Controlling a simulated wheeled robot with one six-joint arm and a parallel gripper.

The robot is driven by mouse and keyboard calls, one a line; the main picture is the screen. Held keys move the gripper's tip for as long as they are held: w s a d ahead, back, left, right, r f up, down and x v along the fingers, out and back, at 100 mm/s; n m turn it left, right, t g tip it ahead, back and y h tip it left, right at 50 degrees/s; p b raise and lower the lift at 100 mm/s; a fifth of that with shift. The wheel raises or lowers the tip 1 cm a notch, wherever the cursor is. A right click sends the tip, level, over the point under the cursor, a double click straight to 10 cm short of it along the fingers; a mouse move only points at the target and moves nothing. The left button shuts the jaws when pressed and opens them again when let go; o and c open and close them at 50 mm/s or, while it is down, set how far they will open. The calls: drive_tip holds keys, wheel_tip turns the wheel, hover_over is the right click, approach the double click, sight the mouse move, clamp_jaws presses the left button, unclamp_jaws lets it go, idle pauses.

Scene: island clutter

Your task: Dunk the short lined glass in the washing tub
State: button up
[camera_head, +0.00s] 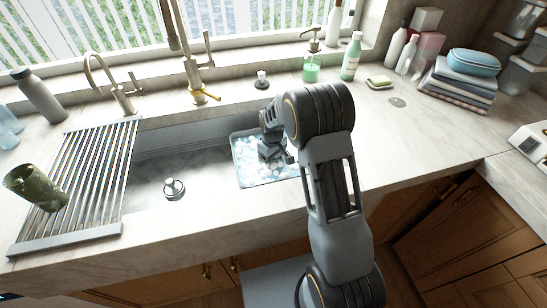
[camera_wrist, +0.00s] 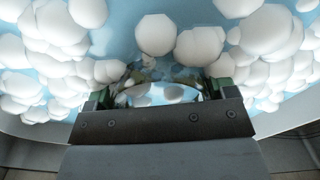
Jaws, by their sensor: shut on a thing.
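The washing tub (camera_head: 268,183) is a pale blue-grey tray set in the right part of the sink, with light blue water and white foam. My gripper (camera_head: 272,150) reaches down into it, partly hidden by its own wrist. In the wrist view, my gripper (camera_wrist: 165,95) is shut on a clear glass (camera_wrist: 160,74), low among the white suds balls and light blue water. The glass is mostly hidden by foam and the gripper body, and its lines are hard to make out. In the head view I cannot make out the glass.
A dark green cup (camera_head: 33,188) rests tilted on the slatted drying rack (camera_head: 85,170) at left. A strainer plug (camera_head: 174,188) lies in the sink. The faucet (camera_head: 193,70) stands behind. Soap dispenser (camera_head: 311,70), green bottle (camera_head: 351,57) and folded towels (camera_head: 458,85) stand at back right.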

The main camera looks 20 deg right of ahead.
drive_tip(key=shift+d, duration=0.1)
drive_tip(key=shift+d, duration=1.1)
drive_tip(key=shift+a, duration=0.15)
drive_tip(key=shift+a, duration=1.05)
drive_tip(key=shift+d, duration=0.1)
drive_tip(key=shift+d, duration=1.1)
drive_tip(key=shift+a, duration=0.15)
drive_tip(key=shift+a, duration=1.05)
drive_tip(key=shift+d, duration=0.1)
